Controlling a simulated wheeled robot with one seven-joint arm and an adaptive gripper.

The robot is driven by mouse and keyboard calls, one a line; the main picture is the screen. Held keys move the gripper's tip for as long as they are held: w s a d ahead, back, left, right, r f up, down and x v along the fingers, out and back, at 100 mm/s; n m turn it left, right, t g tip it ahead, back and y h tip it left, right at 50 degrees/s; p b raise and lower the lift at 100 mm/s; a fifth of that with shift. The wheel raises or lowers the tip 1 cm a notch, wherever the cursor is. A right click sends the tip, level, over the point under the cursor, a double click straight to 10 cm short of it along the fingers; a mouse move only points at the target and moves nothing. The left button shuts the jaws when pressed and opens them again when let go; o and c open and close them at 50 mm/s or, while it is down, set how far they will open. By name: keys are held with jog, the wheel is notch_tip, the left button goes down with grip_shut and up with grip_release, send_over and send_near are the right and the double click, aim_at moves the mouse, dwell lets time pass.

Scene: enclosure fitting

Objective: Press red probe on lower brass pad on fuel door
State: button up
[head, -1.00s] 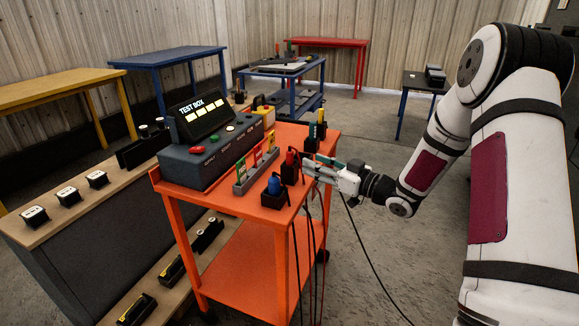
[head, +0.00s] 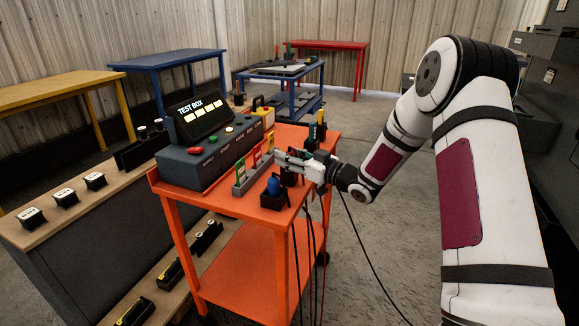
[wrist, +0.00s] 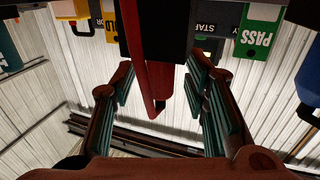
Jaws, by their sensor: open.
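My gripper (head: 290,160) is open over the orange cart, around the red probe's black stand. In the wrist view the open padded fingers (wrist: 160,72) lie either side of a red shape (wrist: 136,60), which seems to be the red probe or its lead, and a dark block (wrist: 180,40). I cannot tell whether the fingers touch them. In the head view my gripper mostly hides the red probe. I do not see a fuel door or brass pads in either view.
A blue probe (head: 273,184) stands close in front on the orange cart (head: 215,204). The card rack with a green PASS card (wrist: 262,25) and the test box (head: 210,145) are to the left. Black leads (head: 310,250) hang off the cart's right side.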

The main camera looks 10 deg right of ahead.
jog(key=shift+c, duration=0.5)
grip_shut()
